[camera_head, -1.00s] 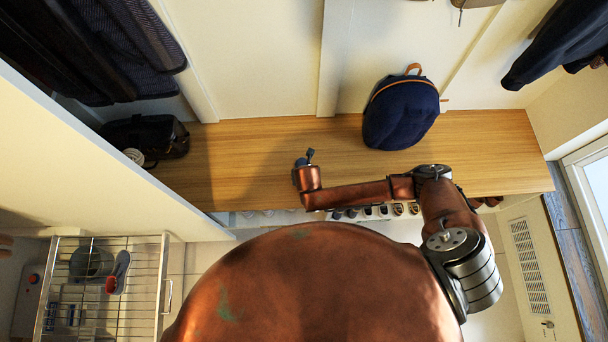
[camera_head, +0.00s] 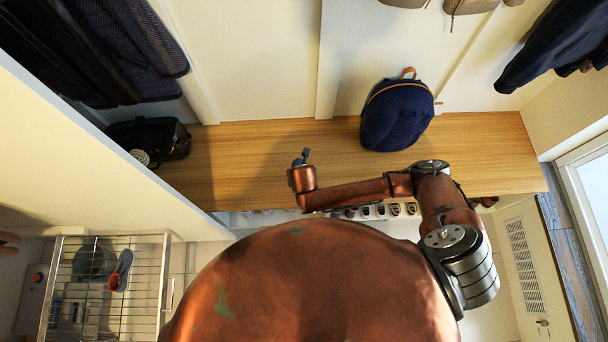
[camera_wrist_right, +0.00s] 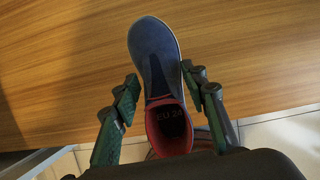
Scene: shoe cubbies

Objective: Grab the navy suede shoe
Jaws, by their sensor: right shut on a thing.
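The navy suede shoe (camera_wrist_right: 155,60) is in the right wrist view, toe toward the top, with a red lining and "EU 24" on its insole. My right gripper (camera_wrist_right: 160,88) has one green-black finger on each side of the shoe and is shut on it. The wooden bench top (camera_wrist_right: 60,70) lies below the shoe; I cannot tell the gap between them. In the head view my right arm reaches over the bench's front edge, and only a small dark bit shows beyond its end. My left gripper is not in view.
A navy backpack (camera_head: 397,115) stands on the wooden bench (camera_head: 480,150), with a black bag (camera_head: 150,138) at its left end. Several shoes sit in cubbies under the front edge. Bare bench lies between the bags.

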